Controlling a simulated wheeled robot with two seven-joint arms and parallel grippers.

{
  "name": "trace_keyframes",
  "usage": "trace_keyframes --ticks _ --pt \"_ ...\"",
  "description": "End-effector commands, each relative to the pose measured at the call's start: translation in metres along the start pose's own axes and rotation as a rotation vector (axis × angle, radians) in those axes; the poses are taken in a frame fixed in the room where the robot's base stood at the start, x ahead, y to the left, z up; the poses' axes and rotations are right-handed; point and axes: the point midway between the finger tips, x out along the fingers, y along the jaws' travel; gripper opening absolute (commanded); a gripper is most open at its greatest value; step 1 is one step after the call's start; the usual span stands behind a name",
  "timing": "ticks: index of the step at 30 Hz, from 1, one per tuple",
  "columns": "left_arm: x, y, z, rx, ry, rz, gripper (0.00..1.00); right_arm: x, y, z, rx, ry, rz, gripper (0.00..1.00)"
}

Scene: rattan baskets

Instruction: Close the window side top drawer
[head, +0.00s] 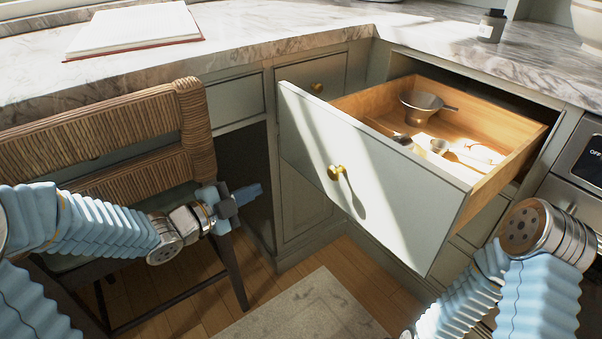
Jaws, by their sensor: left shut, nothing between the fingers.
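The drawer (365,191) under the corner of the counter stands pulled far out. It has a pale front with a brass knob (337,172) and a wooden inside. Inside lie a metal strainer or bowl (423,106) and several utensils. My left gripper (249,194) is shut and empty, left of the drawer front and apart from it, lower than the knob. My right arm (530,265) shows at the lower right, below the drawer's right end; its gripper cannot be seen.
A woven chair (95,135) stands at the left beside my left arm. The marble counter (260,50) carries an open book (133,29) and a dark jar (492,25). An oven (578,165) is at the right edge. A rug (310,310) lies on the floor.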

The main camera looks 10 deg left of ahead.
Motion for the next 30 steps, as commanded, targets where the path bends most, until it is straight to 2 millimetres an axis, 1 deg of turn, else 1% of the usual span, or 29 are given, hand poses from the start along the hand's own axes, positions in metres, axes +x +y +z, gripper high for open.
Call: trace_keyframes --ticks 1,3,4,7,9,11,14,17,24,27,30 --pt "-0.014 -0.014 -0.013 0.165 0.054 -0.036 0.0 0.011 0.005 -0.001 0.002 0.003 0.002 0.43" --pt "-0.028 -0.027 -0.033 0.341 0.116 -0.059 0.0 0.015 0.008 -0.001 0.003 0.005 0.003 0.43" --pt "-0.033 -0.03 -0.039 0.398 0.135 -0.066 0.0 0.015 0.008 -0.002 0.004 0.006 0.004 0.43" --pt "-0.044 -0.037 -0.053 0.521 0.175 -0.077 0.0 0.017 0.009 -0.002 0.005 0.007 0.005 0.43" --pt "-0.046 -0.038 -0.058 0.558 0.187 -0.079 0.0 0.017 0.01 -0.002 0.005 0.007 0.005 0.43" --pt "-0.043 -0.039 -0.06 0.568 0.192 -0.08 0.0 0.016 0.009 -0.002 0.005 0.007 0.005 0.43" --pt "-0.031 -0.039 -0.063 0.566 0.195 -0.079 0.0 0.016 0.009 -0.002 0.005 0.007 0.005 0.43" --pt "-0.013 -0.039 -0.067 0.564 0.195 -0.078 0.0 0.015 0.009 -0.002 0.005 0.007 0.005 0.43" --pt "0.039 -0.04 -0.077 0.562 0.194 -0.078 0.0 0.014 0.008 -0.002 0.004 0.006 0.004 0.43" --pt "0.058 -0.041 -0.081 0.561 0.193 -0.078 0.0 0.013 0.007 -0.001 0.004 0.005 0.004 0.43" --pt "0.072 -0.041 -0.084 0.56 0.192 -0.078 0.0 0.012 0.006 -0.001 0.003 0.004 0.003 0.43"
